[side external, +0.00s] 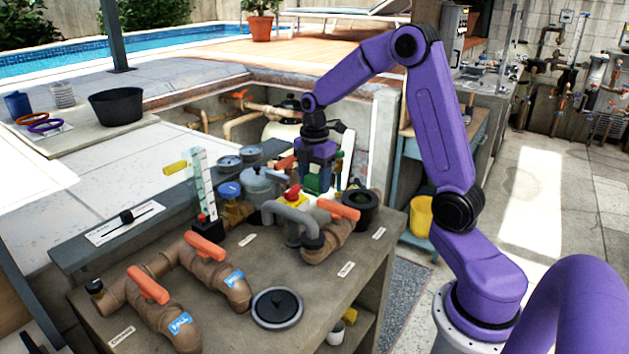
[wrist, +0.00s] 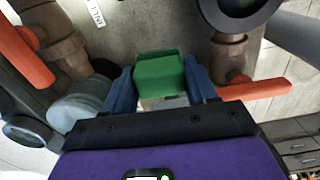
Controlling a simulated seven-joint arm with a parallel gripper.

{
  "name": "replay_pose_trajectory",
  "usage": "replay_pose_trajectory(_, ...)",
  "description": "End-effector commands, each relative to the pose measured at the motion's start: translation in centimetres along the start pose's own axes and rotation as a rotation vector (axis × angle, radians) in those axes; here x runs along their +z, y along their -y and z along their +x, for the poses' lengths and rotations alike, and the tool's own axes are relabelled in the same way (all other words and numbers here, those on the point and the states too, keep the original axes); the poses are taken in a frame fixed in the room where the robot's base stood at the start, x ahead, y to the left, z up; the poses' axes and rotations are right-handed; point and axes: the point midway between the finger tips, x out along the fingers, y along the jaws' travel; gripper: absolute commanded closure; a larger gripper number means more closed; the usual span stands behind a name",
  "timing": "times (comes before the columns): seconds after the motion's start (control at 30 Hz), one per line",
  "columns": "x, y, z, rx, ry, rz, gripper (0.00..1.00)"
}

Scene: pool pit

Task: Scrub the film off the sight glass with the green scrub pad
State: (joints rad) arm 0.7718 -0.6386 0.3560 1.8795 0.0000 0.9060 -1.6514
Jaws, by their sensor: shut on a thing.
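The green scrub pad (wrist: 158,75) is a small green block between the two blue fingers of my gripper (wrist: 160,88) in the wrist view. In the side view my gripper (side external: 318,183) points down over the back of the bench, behind the grey bent pipe, and green shows at the fingers. A round black-rimmed fitting (side external: 360,225) stands right of the gripper; its rim also shows at the top of the wrist view (wrist: 240,12). I cannot tell whether this fitting is the sight glass. No film can be made out. The pad's underside is hidden.
Brown pipes with orange handles (side external: 147,284) stand at the front left. An upright clear gauge (side external: 202,180) rises left of my gripper. A grey bent pipe (side external: 291,215) and a yellow-and-red button box (side external: 293,196) are close by. A black lid (side external: 277,306) lies in front.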

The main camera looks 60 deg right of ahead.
Motion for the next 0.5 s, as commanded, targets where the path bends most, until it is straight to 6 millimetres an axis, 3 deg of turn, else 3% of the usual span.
replay_pose_trajectory(0.27, 0.7, 1.1, -1.1, 0.002, 0.0, 0.002, 0.67)
replay_pose_trajectory(0.5, 2.5, 5.3, -4.4, 0.005, 0.001, 0.003, 0.67)
